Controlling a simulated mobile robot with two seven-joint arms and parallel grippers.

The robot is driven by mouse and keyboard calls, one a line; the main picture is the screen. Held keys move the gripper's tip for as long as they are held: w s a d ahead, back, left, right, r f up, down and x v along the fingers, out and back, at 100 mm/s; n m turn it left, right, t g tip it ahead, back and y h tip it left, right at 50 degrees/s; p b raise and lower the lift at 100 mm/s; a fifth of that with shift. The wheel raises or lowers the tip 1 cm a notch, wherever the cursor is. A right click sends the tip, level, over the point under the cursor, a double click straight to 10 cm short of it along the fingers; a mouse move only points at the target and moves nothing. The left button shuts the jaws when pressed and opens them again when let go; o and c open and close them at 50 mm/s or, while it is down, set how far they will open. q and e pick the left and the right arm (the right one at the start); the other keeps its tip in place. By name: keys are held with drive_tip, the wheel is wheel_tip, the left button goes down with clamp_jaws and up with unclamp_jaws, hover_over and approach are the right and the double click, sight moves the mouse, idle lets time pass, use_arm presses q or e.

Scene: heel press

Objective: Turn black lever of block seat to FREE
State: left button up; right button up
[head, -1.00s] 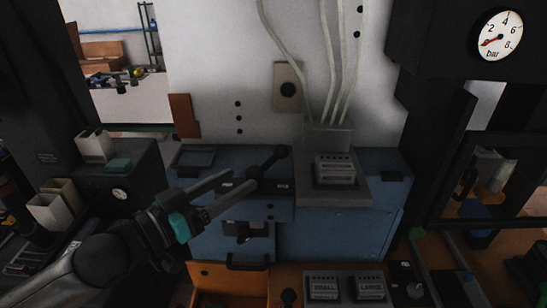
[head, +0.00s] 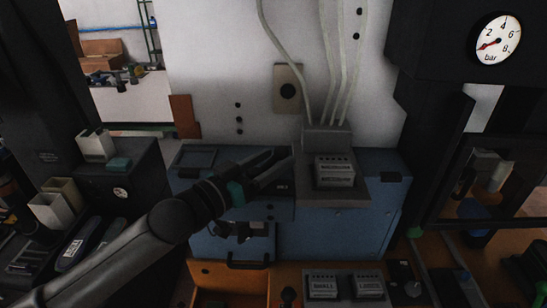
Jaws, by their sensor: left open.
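The block seat (head: 358,196) is a grey plate on top of the blue cabinet (head: 330,235), with a ribbed grey block (head: 335,170) on it. My left gripper (head: 283,161) is open just left of the seat, over the cabinet top, its fingers pointing up and right. The black lever is mostly hidden by my gripper's fingers; I cannot tell whether they touch it or which way it points. A small label (head: 281,187) with lettering too small to read shows below the fingers. My right gripper is not in view.
Pale hoses (head: 335,80) run down the wall to behind the block. Two grey blocks marked SMALL (head: 322,287) and LARGE (head: 369,287) sit in front. A pressure gauge (head: 497,38) is at upper right, and a dark press frame fills the right side.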

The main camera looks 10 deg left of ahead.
use_arm(q)
drive_tip(key=shift+w+d, duration=0.2)
drive_tip(key=shift+w, duration=0.1)
clamp_jaws()
idle(0.5)
idle(0.9)
